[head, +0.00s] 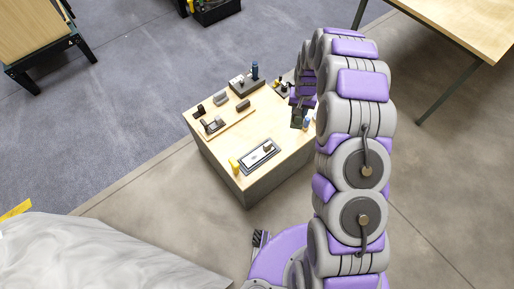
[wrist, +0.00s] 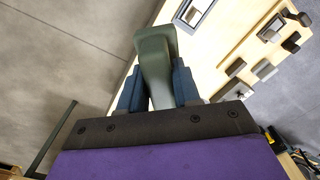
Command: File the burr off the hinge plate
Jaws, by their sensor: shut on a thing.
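My gripper (wrist: 158,88) is shut on a grey-green tool (wrist: 155,55), with a dark blue finger on each side of it. The tool widens into a rounded end, and its lower part is hidden behind the gripper. In the head view my gripper (head: 301,119) is over the right side of the wooden-topped bench (head: 228,152). A dark-rimmed tray (head: 246,167) near the front of the bench holds a pale flat piece and a small brown block. I cannot tell for sure which part is the hinge plate, and no burr can be made out.
A pale board (head: 231,123) with several dark and grey blocks lies on the bench's left. A dark block with a blue upright piece (head: 255,71) stands at the back. A yellow piece (head: 234,165) is beside the tray. A wooden table (head: 462,22) stands at upper right.

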